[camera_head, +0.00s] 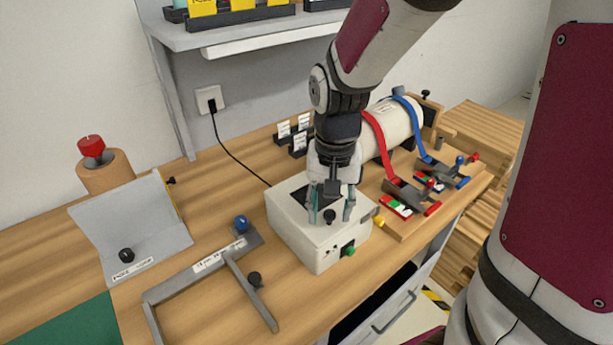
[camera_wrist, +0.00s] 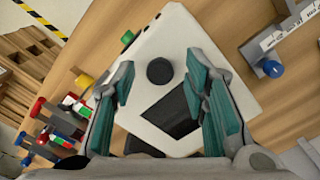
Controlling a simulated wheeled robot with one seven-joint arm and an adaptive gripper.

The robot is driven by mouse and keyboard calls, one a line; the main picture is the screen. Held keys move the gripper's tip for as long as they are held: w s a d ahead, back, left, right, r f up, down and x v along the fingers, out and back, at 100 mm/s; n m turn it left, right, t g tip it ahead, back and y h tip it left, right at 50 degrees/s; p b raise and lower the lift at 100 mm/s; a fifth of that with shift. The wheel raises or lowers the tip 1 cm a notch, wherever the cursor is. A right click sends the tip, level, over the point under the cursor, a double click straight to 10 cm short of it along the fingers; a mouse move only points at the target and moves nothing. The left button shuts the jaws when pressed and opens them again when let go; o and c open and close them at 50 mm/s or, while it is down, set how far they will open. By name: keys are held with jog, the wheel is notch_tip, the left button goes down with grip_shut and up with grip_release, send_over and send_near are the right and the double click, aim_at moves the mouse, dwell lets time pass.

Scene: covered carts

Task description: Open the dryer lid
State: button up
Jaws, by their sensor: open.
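The dryer is most likely the white box (camera_head: 318,255) on the wooden bench, with a black cable, a green knob (camera_head: 349,250) on its front and a yellow knob at its right. Its lid (camera_wrist: 197,50) looks closed and carries a round black knob (camera_wrist: 160,71) and a dark rectangular window (camera_wrist: 174,115). The lid knob also shows in the head view (camera_head: 330,216). My gripper (camera_head: 331,212) points down over the lid, open and empty. In the wrist view its teal fingers (camera_wrist: 164,90) stand on either side of the knob, apart from it. The exact height gap is unclear.
Left of the box lie a grey angled frame (camera_head: 210,268) with a blue knob and a grey folded plate (camera_head: 135,225). Right is a wooden board (camera_head: 420,222) with red and blue strap clamps around a white cylinder. A shelf (camera_head: 240,32) overhangs behind.

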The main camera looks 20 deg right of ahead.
jog(key=shift+c, duration=0.2)
grip_shut()
jog(key=shift+r, duration=0.15)
